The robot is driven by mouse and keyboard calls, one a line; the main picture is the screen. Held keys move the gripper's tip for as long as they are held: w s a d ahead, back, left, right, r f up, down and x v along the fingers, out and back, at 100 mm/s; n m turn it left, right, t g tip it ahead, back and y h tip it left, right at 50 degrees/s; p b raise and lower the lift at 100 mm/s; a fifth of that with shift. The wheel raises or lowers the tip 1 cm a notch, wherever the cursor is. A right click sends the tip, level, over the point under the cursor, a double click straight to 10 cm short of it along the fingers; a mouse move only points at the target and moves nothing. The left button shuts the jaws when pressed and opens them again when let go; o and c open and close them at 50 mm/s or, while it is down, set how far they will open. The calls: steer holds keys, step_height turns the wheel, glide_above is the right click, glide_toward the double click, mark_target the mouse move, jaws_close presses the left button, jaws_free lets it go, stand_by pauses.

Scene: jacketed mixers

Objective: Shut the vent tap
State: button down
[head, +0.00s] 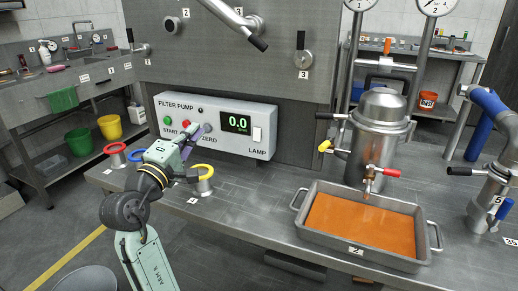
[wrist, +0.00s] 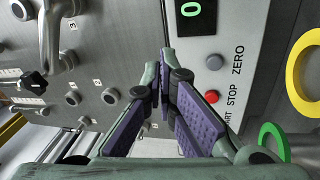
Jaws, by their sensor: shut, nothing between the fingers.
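Several taps show in the head view, and I cannot tell which is the vent tap. A yellow-handled tap (head: 325,146) sits on the left side of the steel filter vessel (head: 382,130). A red-handled tap (head: 384,171) is at the vessel's foot, above the tray. A black lever (head: 338,116) sticks out left near the vessel's top. My gripper (head: 203,131) is shut and empty, close to the filter pump panel (head: 240,142) and well left of the vessel.
A steel tray (head: 318,243) of orange liquid stands below the vessel. Lever handles (head: 303,55) project from the wall above. Bench between panel and tray is clear.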

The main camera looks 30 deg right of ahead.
mark_target(327, 143)
steer(key=s+d+f+m+g+h, duration=0.1)
steer(key=s+d+f+g+h, duration=0.15)
steer(key=s+d+g, duration=0.4)
steer(key=s+d+f+m+g+h, duration=0.1)
steer(key=s+d+f+g, duration=0.2)
steer(key=d, duration=0.6)
steer(key=d+p, duration=0.2)
steer(key=d, duration=0.9)
steer(key=shift+g+p, duration=0.35)
steer(key=shift+s+d, duration=0.1)
steer(key=shift+s, duration=0.05)
